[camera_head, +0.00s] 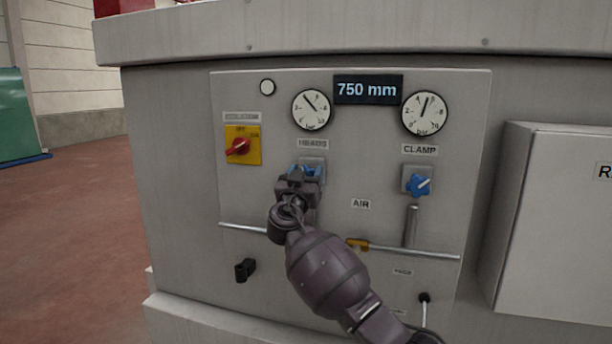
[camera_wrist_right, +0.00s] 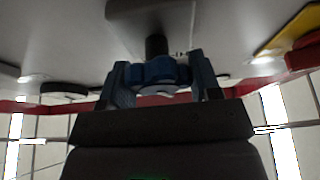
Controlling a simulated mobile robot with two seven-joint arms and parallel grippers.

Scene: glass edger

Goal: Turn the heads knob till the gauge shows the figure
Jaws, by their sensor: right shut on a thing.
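The blue heads knob (camera_head: 318,174) sits below the HEADS label, mostly hidden behind my right gripper (camera_head: 304,174). My right gripper is shut on this knob. In the right wrist view the knob (camera_wrist_right: 160,72) shows between the two fingers (camera_wrist_right: 162,84), with its dark stem running to the panel. The heads gauge (camera_head: 311,110) is above the label; its needle points to the upper left. The display (camera_head: 368,90) between the gauges reads 750 mm. My left gripper is not in view.
To the right are the clamp gauge (camera_head: 425,113) and the blue clamp knob (camera_head: 418,186). A red rotary switch on a yellow plate (camera_head: 243,145) is at left. A grey box (camera_head: 560,225) juts out at right.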

